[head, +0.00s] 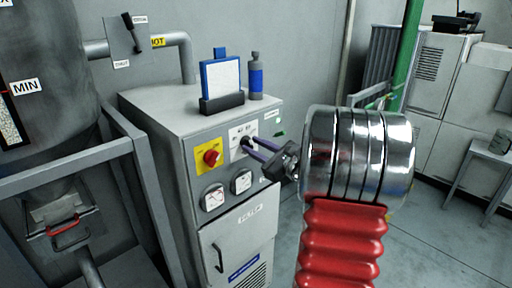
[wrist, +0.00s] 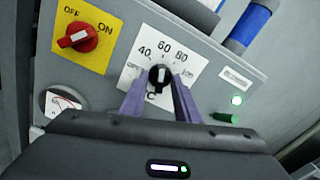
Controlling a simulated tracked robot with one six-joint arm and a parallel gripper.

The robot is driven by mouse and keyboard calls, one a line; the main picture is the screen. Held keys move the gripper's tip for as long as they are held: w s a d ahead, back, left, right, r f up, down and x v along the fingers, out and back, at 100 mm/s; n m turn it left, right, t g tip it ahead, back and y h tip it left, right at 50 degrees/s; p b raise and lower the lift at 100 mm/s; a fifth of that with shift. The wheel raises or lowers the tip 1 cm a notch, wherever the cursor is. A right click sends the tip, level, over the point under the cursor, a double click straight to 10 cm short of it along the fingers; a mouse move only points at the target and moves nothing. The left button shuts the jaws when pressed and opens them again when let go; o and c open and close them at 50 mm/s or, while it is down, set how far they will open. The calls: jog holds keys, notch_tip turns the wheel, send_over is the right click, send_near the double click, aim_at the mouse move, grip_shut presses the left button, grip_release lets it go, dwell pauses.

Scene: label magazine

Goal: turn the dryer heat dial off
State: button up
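The heat dial (wrist: 159,78) is a small black knob with a white mark, on a white plate (wrist: 190,62) printed with OFF, 40, 60, 80 and a further mark. Its white mark points up, roughly at 60. My gripper (wrist: 160,84) has its two purple fingers on either side of the knob, with what looks like a narrow gap; contact is not clear. In the head view my gripper (head: 247,147) reaches to the front panel of the grey dryer cabinet (head: 160,113), and its fingers largely hide the dial.
Left of the dial, a red rotary switch (wrist: 78,38) sits on a yellow OFF/ON plate. Two gauges (head: 213,198) are below. A green light (wrist: 237,100) glows at right. A blue-framed card (head: 221,77) and a bottle (head: 256,78) stand on top.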

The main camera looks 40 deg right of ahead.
jog(key=shift+c, duration=0.5)
grip_shut()
